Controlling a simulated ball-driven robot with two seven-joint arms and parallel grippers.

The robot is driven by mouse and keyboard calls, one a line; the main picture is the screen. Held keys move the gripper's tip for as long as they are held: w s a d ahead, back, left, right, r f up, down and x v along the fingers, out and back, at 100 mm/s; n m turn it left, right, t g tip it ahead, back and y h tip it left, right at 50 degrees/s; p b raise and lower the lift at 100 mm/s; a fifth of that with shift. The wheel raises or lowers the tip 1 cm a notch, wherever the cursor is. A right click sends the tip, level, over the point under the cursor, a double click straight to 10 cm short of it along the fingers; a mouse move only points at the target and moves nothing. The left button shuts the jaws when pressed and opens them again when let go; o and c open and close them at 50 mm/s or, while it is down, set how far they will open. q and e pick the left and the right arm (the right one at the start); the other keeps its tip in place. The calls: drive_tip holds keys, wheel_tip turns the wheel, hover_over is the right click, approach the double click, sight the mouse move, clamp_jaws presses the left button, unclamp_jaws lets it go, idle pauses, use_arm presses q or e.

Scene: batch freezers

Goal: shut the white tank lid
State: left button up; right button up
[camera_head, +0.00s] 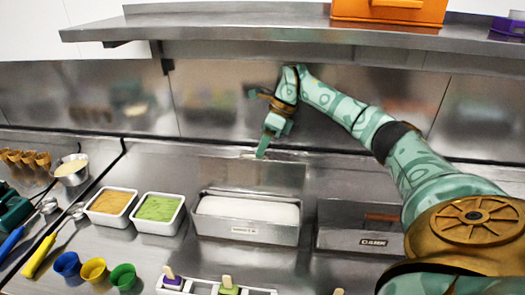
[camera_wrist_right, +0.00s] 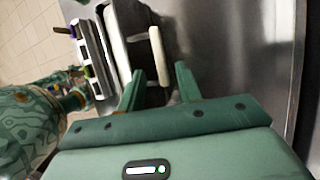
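The white tank (camera_head: 245,231) is a steel tub with white contents, in the middle of the counter. Its steel lid (camera_head: 262,178) stands up behind it, open, with a small handle at its top edge. My right gripper (camera_head: 264,150) is above and behind the tank, by the lid's top edge; contact cannot be told. In the right wrist view its two fingers (camera_wrist_right: 160,88) are apart, with a cream bar (camera_wrist_right: 158,55) ahead of them. A dark green shape (camera_head: 13,210) at the head view's left edge looks like my left gripper; its fingers cannot be made out.
The dark tank (camera_head: 360,240) stands right of the white tank. Tubs of tan (camera_head: 111,202) and green (camera_head: 158,208) stand to the left. Colored cups (camera_head: 94,270) and a popsicle tray (camera_head: 200,287) are in front. A steel shelf (camera_head: 270,27) hangs above.

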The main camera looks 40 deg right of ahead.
drive_tip(key=shift+x, duration=0.9)
drive_tip(key=shift+d, duration=0.1)
clamp_jaws()
drive_tip(key=shift+r, duration=0.1)
